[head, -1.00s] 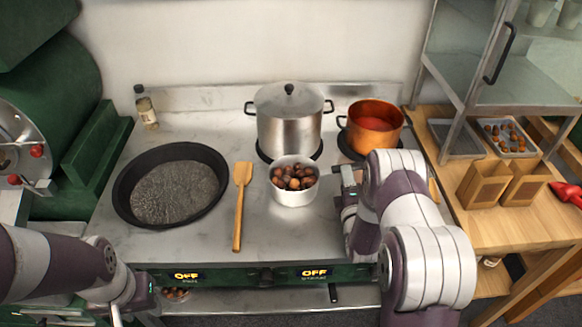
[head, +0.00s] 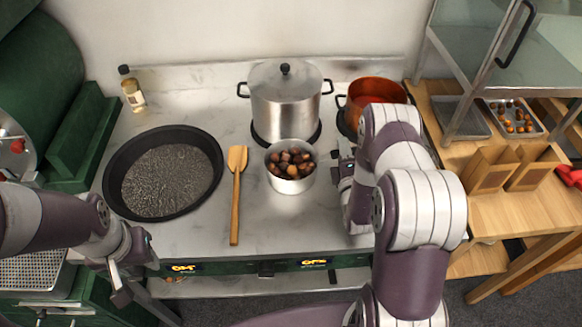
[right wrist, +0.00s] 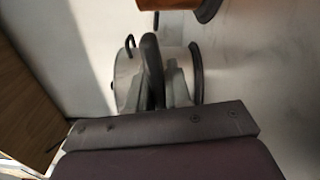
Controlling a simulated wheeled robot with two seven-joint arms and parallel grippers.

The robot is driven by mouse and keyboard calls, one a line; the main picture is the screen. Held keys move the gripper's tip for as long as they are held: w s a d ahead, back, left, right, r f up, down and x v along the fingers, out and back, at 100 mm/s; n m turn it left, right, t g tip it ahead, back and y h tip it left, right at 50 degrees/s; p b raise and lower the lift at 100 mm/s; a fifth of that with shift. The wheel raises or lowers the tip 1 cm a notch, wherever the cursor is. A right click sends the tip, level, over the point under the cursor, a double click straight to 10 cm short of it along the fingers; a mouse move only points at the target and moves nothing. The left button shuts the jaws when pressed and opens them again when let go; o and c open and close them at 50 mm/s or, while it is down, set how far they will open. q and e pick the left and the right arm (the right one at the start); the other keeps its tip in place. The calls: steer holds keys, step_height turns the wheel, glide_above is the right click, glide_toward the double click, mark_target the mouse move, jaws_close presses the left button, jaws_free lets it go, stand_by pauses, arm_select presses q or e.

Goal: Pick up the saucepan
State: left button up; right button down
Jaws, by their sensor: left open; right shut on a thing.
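The saucepan (head: 291,183) is a small silver pot filled with chestnuts, in the middle of the stove top in the head view. It looks upright, just in front of the large lidded pot. My right gripper (head: 339,176) is at its right side, shut on its handle. In the right wrist view the dark handle (right wrist: 151,62) lies between the grey fingers of my right gripper (right wrist: 158,88); the saucepan's bowl is not seen there. Whether the saucepan touches the stove top is unclear. My left gripper (head: 118,280) is open and empty at the stove's front left edge.
A steel stockpot (head: 286,108) stands behind the saucepan, a copper pot (head: 377,92) behind right. A wooden spatula (head: 236,195) and a black pan (head: 163,172) lie to the left. A bottle (head: 132,90) stands at the back left. A wooden table (head: 490,215) is on the right.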

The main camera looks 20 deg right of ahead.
steer(key=shift+w+f, duration=0.1)
steer(key=shift+w, duration=0.2)
arm_select(q)
steer(key=shift+w, duration=0.25)
steer(key=shift+s, duration=0.1)
arm_select(e)
steer(key=shift+s, duration=0.15)
